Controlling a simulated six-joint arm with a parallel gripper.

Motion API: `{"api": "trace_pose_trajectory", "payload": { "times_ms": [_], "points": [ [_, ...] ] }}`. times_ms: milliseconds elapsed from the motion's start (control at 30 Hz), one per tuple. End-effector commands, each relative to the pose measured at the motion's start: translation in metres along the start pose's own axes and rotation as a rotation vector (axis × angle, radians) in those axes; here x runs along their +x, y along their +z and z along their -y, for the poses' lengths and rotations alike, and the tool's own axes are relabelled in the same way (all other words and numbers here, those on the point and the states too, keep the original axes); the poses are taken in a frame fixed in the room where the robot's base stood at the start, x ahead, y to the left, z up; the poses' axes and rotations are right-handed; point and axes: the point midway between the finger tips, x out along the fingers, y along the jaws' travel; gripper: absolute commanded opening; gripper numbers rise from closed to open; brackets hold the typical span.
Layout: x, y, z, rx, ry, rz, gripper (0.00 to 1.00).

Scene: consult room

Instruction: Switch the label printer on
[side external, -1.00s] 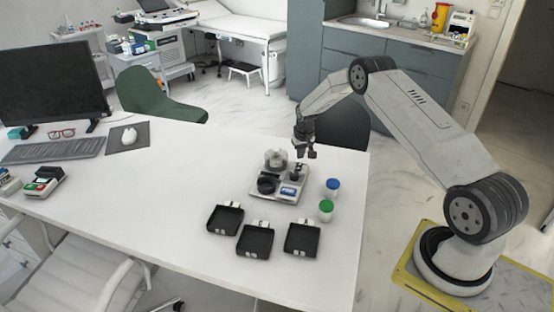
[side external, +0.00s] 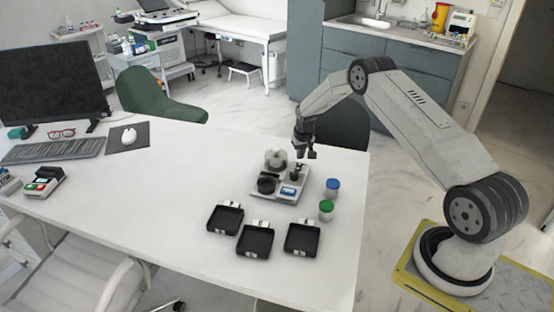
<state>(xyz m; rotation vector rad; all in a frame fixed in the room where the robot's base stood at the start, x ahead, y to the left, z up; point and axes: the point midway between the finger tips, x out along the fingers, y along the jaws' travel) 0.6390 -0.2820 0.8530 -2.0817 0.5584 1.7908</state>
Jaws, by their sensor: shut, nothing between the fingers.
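The label printer (side external: 281,186) is a small pale unit on the white desk, with a roll at its back, a dark round part at its front left and a blue-and-white panel (side external: 289,191) at its front right. My gripper (side external: 306,156) is shut and empty, pointing down just above the printer's back right part. A small dark upright part (side external: 298,170) of the printer stands just below the fingertips. I cannot tell whether the fingertips touch it. The printer's switch is too small to make out.
A blue-capped jar (side external: 332,188) and a green-capped jar (side external: 326,210) stand right of the printer. Three black trays, the left one (side external: 225,218), middle one (side external: 255,241) and right one (side external: 302,238), lie in front. The desk's left middle (side external: 150,190) is clear.

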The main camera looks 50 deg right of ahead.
Motion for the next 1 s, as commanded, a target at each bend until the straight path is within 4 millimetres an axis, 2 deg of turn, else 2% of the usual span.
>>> {"api": "trace_pose_trajectory", "payload": {
  "times_ms": [1000],
  "points": [
    [0.0107, 0.0013, 0.0000, 0.000, 0.000, 0.000, 0.00]
  ]
}}
